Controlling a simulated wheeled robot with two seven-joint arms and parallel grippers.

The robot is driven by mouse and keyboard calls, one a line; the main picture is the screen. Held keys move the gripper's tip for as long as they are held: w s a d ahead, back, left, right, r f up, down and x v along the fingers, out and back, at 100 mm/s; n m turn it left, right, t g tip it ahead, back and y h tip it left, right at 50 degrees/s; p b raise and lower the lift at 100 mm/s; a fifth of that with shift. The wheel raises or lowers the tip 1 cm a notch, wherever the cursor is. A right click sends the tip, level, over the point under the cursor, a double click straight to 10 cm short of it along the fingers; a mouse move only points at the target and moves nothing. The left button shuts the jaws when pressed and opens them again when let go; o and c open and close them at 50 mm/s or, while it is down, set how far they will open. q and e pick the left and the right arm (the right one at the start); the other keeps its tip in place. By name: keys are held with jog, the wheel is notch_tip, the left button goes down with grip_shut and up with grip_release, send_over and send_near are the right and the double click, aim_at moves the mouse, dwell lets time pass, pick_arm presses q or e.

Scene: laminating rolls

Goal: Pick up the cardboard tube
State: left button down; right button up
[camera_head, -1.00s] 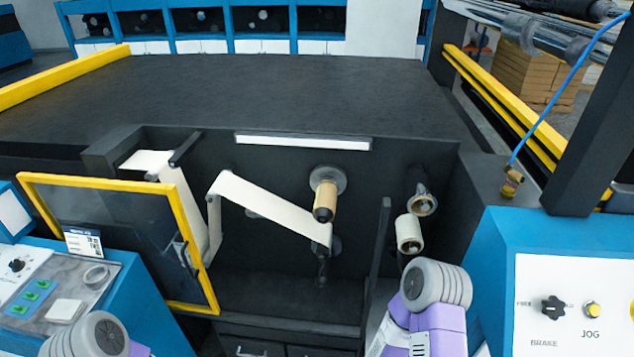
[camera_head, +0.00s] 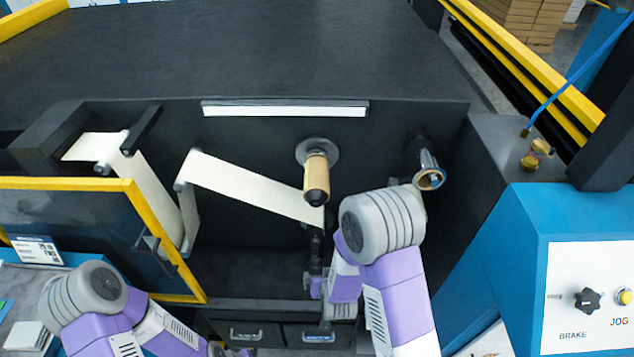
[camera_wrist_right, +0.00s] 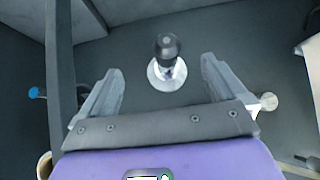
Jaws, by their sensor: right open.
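The tan cardboard tube (camera_head: 317,172) sits on a spindle with a dark end, standing out from the machine's dark front panel in the head view. I cannot make it out in the right wrist view. My right arm reaches in below and to the right of it. My right gripper (camera_wrist_right: 162,88) is open and empty in the wrist view, its fingers either side of the view of a dark-knobbed spindle (camera_wrist_right: 167,58) with a pale flange. That spindle also shows below the tube in the head view (camera_head: 316,252). My left arm is at the lower left, its gripper not visible.
A white web (camera_head: 250,190) runs over rollers left of the tube. Another spindle with a ringed end (camera_head: 430,179) stands to the right. A yellow-framed guard (camera_head: 135,215) stands at left, a blue control box (camera_head: 530,240) at right. A dark post (camera_wrist_right: 62,75) rises beside the gripper.

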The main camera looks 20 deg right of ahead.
jog(key=w+r+t+h, duration=0.2)
jog(key=w+r+t, duration=0.3)
jog(key=r, duration=0.6)
jog(key=m+t+h+b, duration=0.1)
jog(key=m+t+h, duration=0.1)
jog(key=t, duration=0.2)
send_near(317, 187)
jog(key=w, duration=0.1)
jog(key=w+d+f, duration=0.1)
jog(key=w, duration=0.1)
jog(key=w+f, duration=0.1)
jog(key=shift+w+d, duration=0.15)
jog(key=shift+w, duration=0.15)
jog(key=shift+w+d+r, duration=0.1)
jog(key=shift+w, duration=0.25)
jog(key=x, duration=0.6)
jog(key=shift+w+d+f, duration=0.1)
jog(key=shift+w+f, duration=0.15)
jog(key=shift+w, duration=0.1)
jog(key=c, duration=1.1)
jog(key=shift+o, duration=0.2)
jog(key=shift+r, duration=0.1)
